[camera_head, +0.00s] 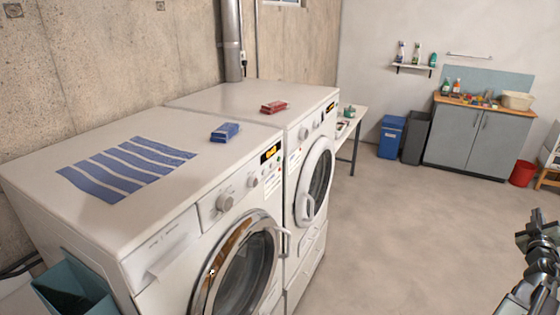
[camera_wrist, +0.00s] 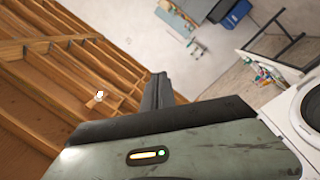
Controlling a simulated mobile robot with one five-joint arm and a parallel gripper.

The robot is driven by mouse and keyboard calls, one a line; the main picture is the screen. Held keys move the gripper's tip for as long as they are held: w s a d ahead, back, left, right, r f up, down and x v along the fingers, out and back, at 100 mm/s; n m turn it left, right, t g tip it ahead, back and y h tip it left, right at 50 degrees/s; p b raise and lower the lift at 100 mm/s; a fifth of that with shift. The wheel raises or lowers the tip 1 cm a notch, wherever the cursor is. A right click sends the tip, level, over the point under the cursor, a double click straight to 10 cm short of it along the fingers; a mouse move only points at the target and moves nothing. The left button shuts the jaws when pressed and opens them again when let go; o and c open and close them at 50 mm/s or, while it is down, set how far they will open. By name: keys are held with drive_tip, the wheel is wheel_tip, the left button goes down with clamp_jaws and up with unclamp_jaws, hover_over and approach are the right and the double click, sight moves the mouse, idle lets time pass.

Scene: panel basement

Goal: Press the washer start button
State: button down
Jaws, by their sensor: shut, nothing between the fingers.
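The near white machine with a chrome-ringed door (camera_head: 238,268) stands at the lower left in the head view. It has a drawer at its left front, so it looks like the washer. Its control panel (camera_head: 238,190) carries knobs and a small lit orange display (camera_head: 270,152). I cannot single out the start button. My gripper (camera_head: 538,222) is at the right edge, over open floor and well apart from the washer. Its shut fingers (camera_wrist: 158,93) show in the wrist view, with nothing between them. They point toward the ceiling and far wall.
A second white machine (camera_head: 312,175) adjoins the washer's far side. A blue box (camera_head: 225,132), a red box (camera_head: 273,107) and a striped cloth (camera_head: 125,168) lie on top. A teal bin (camera_head: 75,285) stands at lower left. The floor (camera_head: 400,235) in front is clear.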

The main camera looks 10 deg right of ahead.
idle(0.8)
drive_tip(key=w+a+f+m+g, duration=0.4)
drive_tip(key=w+a+f+m, duration=0.15)
drive_tip(key=w+a, duration=0.65)
drive_tip(key=w+a+f+g+y, duration=0.1)
drive_tip(key=w+a+f+y, duration=0.2)
drive_tip(key=a+f, duration=0.5)
drive_tip(key=w+a+f+g+y, duration=0.2)
drive_tip(key=w+a+f, duration=0.15)
drive_tip(key=a, duration=0.75)
drive_tip(key=s+a+f+n+g+y, duration=0.1)
drive_tip(key=s+a+f+g+y, duration=0.1)
drive_tip(key=a, duration=1)
drive_tip(key=s+a+f+n+g+y, duration=0.2)
drive_tip(key=s+a+f+y, duration=0.1)
drive_tip(key=a, duration=1)
drive_tip(key=s+a+f+n+g+y, duration=0.2)
drive_tip(key=a+f+y, duration=0.1)
drive_tip(key=a, duration=0.9)
drive_tip(key=shift+s+a+f+y, duration=0.25)
drive_tip(key=shift+s+a+y, duration=0.05)
drive_tip(key=shift+s+a, duration=0.05)
